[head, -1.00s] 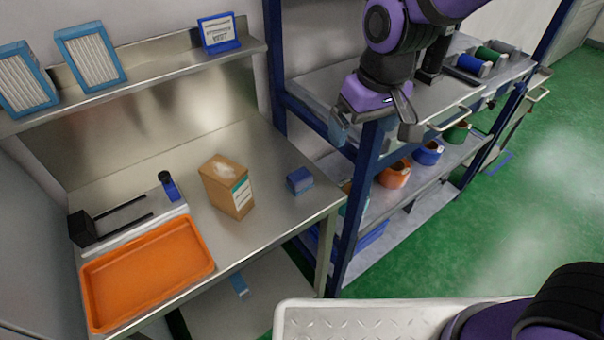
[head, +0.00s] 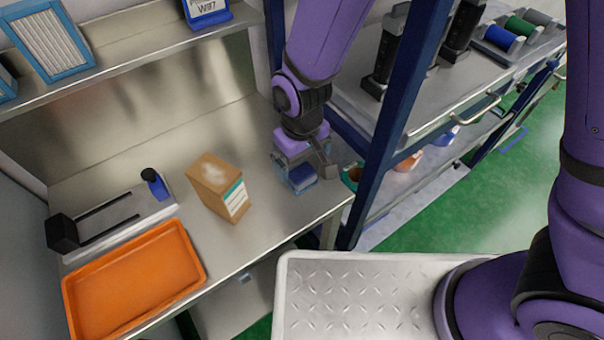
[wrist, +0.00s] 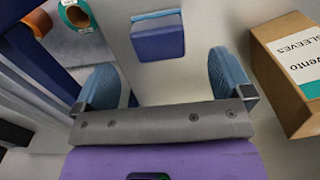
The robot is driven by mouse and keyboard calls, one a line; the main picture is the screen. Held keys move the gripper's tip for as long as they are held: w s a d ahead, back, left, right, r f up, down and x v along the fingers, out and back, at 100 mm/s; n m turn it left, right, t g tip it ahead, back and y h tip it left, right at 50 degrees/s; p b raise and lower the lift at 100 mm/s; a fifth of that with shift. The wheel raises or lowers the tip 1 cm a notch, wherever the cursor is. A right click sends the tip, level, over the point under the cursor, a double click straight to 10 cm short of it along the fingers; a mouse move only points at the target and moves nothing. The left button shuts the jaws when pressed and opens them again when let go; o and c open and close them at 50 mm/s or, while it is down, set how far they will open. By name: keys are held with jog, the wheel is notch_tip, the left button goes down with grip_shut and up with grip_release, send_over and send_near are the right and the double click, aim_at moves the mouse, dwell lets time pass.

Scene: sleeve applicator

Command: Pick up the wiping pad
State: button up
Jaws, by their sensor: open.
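The wiping pad (head: 301,177) is a small blue block with a lighter blue top edge, lying on the steel worktop near its right end. It also shows in the wrist view (wrist: 158,40), ahead of the fingers and roughly between their lines. My gripper (head: 306,174) is above the worktop at the pad in the head view, fingers pointing down. In the wrist view my gripper (wrist: 161,80) has its two blue-grey fingers spread wide with nothing between them. The fingers partly overlap the pad in the head view.
A cardboard sleeve box (head: 220,188) stands left of the pad, close to one finger in the wrist view (wrist: 290,70). An orange tray (head: 135,285) and a sleeve applicator (head: 120,222) are farther left. A blue rack post (head: 400,125) rises close on the right.

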aim_at(302, 171)
jog(key=shift+w+f, duration=0.1)
jog(key=shift+f, duration=2.95)
jog(key=c, duration=1)
jog(key=shift+r, duration=0.15)
